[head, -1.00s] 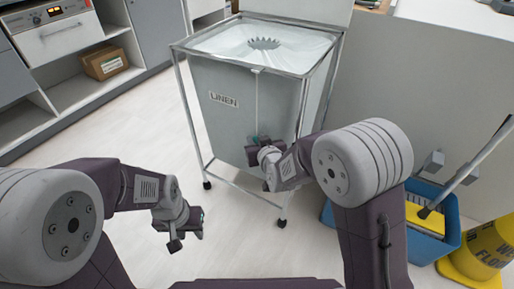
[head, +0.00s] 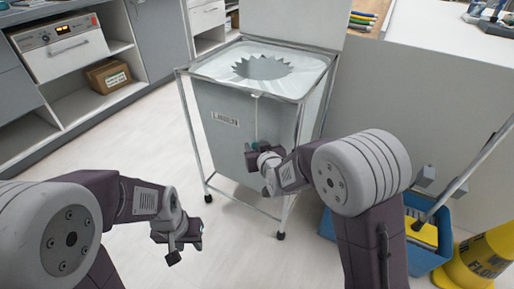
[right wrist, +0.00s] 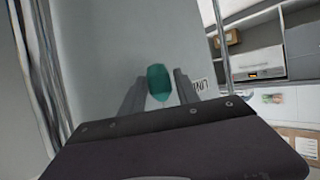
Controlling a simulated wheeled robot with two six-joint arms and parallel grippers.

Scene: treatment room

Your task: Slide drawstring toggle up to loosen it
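The grey linen hamper (head: 222,150) stands in a metal frame with a pale liner on top. The liner's mouth (head: 262,68) is a wide, jagged-edged opening. A thin white drawstring (head: 257,115) hangs down the hamper's front to a teal toggle (head: 256,145). My right gripper (head: 254,150) is at the toggle in front of the hamper. In the right wrist view the toggle (right wrist: 159,80) sits between the two grey fingers, which appear closed against its sides. My left gripper (head: 192,236) is away from the hamper, over the floor at lower left; its fingers are too small to judge.
A blue bucket (head: 418,258) with a mop and a yellow floor sign (head: 482,262) stand right of the hamper. Shelving with a cardboard box (head: 108,75) is at the left. The floor left of the hamper is clear.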

